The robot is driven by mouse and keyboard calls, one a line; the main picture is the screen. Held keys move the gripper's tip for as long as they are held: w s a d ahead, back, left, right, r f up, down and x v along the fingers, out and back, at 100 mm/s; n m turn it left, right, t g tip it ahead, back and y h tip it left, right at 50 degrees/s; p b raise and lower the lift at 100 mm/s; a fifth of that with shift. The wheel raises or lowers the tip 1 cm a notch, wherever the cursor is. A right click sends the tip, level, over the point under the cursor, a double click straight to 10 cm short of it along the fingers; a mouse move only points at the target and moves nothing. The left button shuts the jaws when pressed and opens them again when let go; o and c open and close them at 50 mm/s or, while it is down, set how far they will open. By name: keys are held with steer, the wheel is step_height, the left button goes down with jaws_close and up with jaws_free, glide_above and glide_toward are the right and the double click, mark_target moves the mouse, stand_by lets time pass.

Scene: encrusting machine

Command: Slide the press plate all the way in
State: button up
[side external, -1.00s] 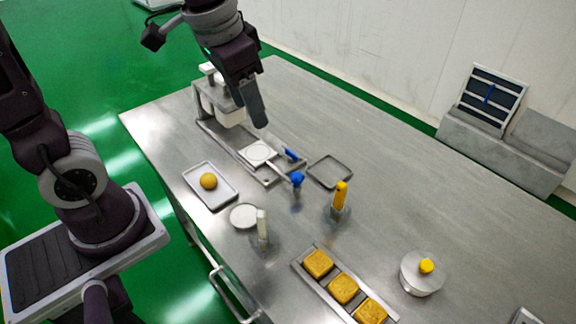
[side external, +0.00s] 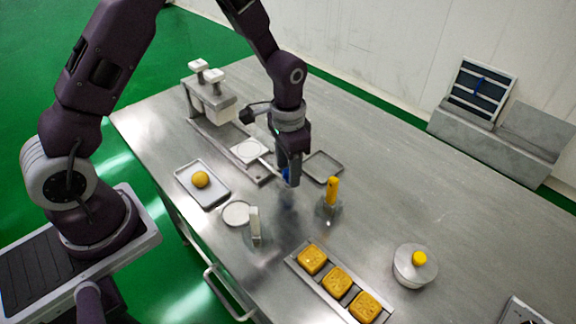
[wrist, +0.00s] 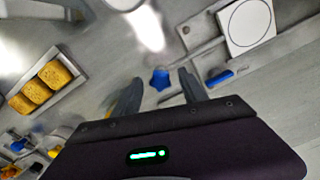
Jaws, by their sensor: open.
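The press plate (side external: 250,151) is a white square with a ring on it, lying on the grey rail in front of the press head (side external: 212,97). It also shows in the wrist view (wrist: 247,25). A rod runs from the plate's side to a blue star-shaped knob (wrist: 160,79). My gripper (side external: 290,178) points down at this knob and largely hides it in the side view. In the wrist view my gripper (wrist: 161,78) is open, with the knob showing between its fingertips. I cannot tell whether the fingers touch it.
A blue handle (wrist: 220,77) lies along the rail. An empty tray (side external: 323,167) is close to the right of my gripper. A yellow-handled tool (side external: 332,193), a white-handled tool (side external: 255,224) and a tray with a ball (side external: 201,180) stand nearby. The table's right rear is clear.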

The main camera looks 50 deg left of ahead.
jaws_close()
steer(key=shift+r, duration=0.1)
stand_by(1.2)
